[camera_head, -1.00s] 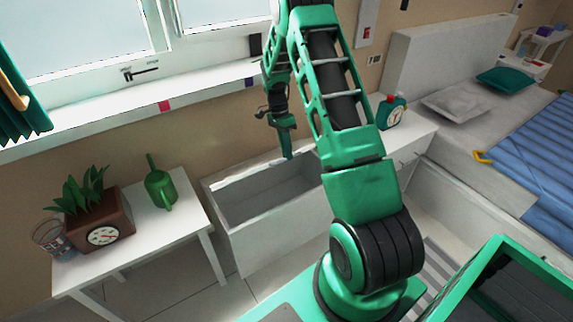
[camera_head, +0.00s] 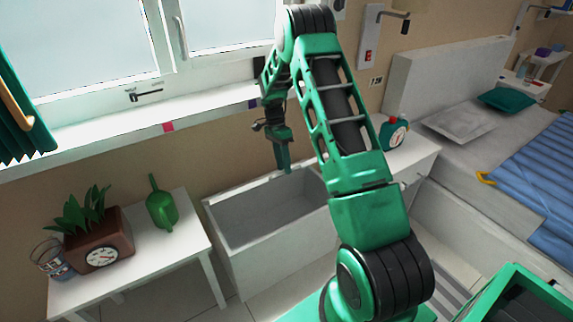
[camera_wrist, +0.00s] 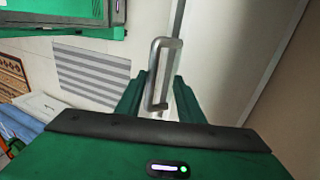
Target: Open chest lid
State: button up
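The white chest (camera_head: 275,262) stands between the side table and the bed, under the window. In the head view its top is open and the grey inside shows; a raised lid cannot be made out clearly. My gripper (camera_head: 287,168) points down over the chest's back right part. In the wrist view the two green fingers of my gripper (camera_wrist: 161,90) are apart. A metal loop handle (camera_wrist: 165,75) shows in line with the gap between them, near the fingertips, in front of a pale panel. I cannot tell whether the fingers touch it.
A side table (camera_head: 190,237) on the left holds a potted plant (camera_head: 85,215), a glass (camera_head: 50,260) and a green watering can (camera_head: 162,205). The bed (camera_head: 490,190) lies beyond.

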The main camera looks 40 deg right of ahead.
jog(key=shift+s+d+r, duration=0.1)
jog(key=shift+d, duration=0.1)
dwell(0.3)
jog(key=v, duration=1)
jog(key=shift+w+r, duration=0.2)
jog(key=shift+r, duration=0.15)
